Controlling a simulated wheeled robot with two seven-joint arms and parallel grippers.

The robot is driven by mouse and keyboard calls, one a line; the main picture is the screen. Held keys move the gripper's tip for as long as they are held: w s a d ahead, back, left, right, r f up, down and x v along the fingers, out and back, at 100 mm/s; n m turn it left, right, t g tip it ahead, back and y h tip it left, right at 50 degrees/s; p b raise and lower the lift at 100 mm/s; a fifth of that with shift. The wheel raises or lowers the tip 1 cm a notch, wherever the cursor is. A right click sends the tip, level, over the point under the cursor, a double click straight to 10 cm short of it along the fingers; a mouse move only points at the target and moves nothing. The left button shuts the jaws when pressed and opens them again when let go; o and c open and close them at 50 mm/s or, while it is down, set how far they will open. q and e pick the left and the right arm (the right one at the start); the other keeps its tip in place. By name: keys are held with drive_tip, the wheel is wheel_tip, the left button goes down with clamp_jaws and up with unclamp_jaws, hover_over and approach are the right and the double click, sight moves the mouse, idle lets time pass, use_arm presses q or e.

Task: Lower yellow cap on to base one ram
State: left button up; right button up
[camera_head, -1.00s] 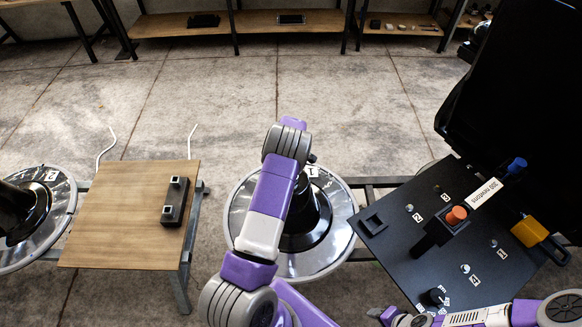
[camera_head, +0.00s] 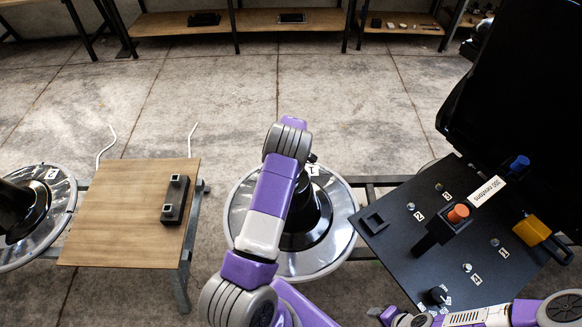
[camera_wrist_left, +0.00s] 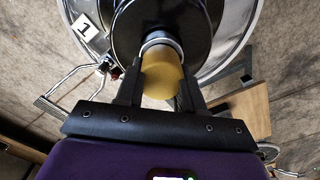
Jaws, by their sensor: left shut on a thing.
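The yellow cap (camera_wrist_left: 160,76) is between the fingers of my left gripper (camera_wrist_left: 160,66), which is shut on it. A silver ring (camera_wrist_left: 158,40) on the black ram of base one shows just beyond the cap. I cannot tell whether cap and ram touch. In the head view, base one (camera_head: 343,228) is a round, shiny disc with a black middle and a "1" label (camera_head: 312,170). My left arm stands over it and hides the cap and the left gripper there.
A black panel (camera_head: 395,243) with an orange-topped lever (camera_head: 458,213), a blue knob (camera_head: 520,163) and a yellow block (camera_head: 531,231) is to the right. A wooden table (camera_head: 115,222) with a black block (camera_head: 174,200) is to the left. Another round base (camera_head: 62,215) is at far left.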

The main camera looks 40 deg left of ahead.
use_arm(q)
drive_tip(key=shift+f, duration=0.1)
drive_tip(key=o, duration=1.1)
drive_tip(key=shift+r+p, duration=2.75)
drive_tip(key=shift+r, duration=1.8)
drive_tip(key=shift+f, duration=0.1)
